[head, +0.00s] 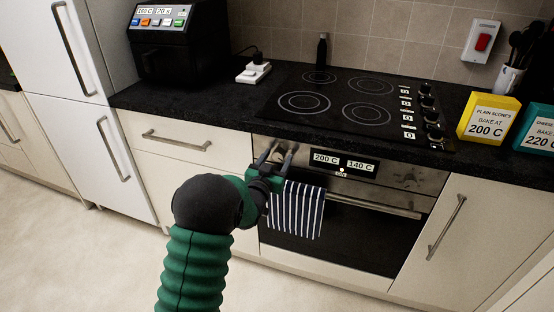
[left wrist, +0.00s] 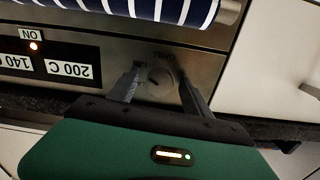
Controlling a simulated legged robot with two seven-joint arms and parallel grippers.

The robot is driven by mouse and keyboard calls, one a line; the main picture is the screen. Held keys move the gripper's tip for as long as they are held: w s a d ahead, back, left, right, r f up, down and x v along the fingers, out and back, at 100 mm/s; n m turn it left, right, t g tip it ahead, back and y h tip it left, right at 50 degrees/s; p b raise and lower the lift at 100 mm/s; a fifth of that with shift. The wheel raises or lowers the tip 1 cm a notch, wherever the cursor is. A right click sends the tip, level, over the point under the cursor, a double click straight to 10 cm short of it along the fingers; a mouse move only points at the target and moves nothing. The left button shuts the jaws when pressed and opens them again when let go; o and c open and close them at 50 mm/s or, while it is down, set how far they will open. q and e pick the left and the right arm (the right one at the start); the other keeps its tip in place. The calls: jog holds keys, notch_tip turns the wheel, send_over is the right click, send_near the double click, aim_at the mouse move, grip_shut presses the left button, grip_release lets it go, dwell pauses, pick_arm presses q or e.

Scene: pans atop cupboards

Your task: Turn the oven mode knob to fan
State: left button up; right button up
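The oven's control panel (head: 390,172) is below the hob. It carries a display (head: 343,162) reading 200 C and 140 C with a lit ON light. My left gripper (head: 277,150) is at the panel's left end, its fingers apart. In the left wrist view, which is upside down, a round steel knob (left wrist: 159,82) sits between the two open fingers (left wrist: 161,78). Gaps show on both sides, so the fingers seem around it without gripping. My right gripper is not in view.
A striped towel (head: 296,209) hangs on the oven door handle (head: 375,207) just below my left gripper. Another knob (head: 407,179) is at the panel's right. The worktop edge (head: 220,122) overhangs the panel. Yellow (head: 489,119) and teal (head: 536,130) recipe boxes stand at right.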

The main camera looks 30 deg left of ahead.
pick_arm(q)
jog(key=p+v, duration=0.2)
jog(key=v, duration=1.5)
jog(key=shift+w+a+f, duration=0.1)
jog(key=shift+f, duration=0.1)
jog(key=s+d+f+g+h, duration=0.2)
jog(key=d+f+g, duration=0.4)
jog(key=d+f, duration=0.2)
jog(key=s+d+f+m+g+h, duration=0.1)
jog(key=s+d+f+g, duration=0.1)
jog(key=s+d+g, duration=0.4)
jog(key=s+d+f+m+g+h, duration=0.1)
jog(key=s+d+f+g, duration=0.2)
jog(key=s, duration=0.5)
jog(key=w+p+v, duration=0.2)
jog(key=p+v, duration=1)
jog(key=w+a+r+p+v, duration=0.1)
jog(key=w+p+v, duration=0.2)
jog(key=p+v, duration=1)
jog(key=shift+d+r, duration=0.2)
jog(key=shift+d, duration=0.3)
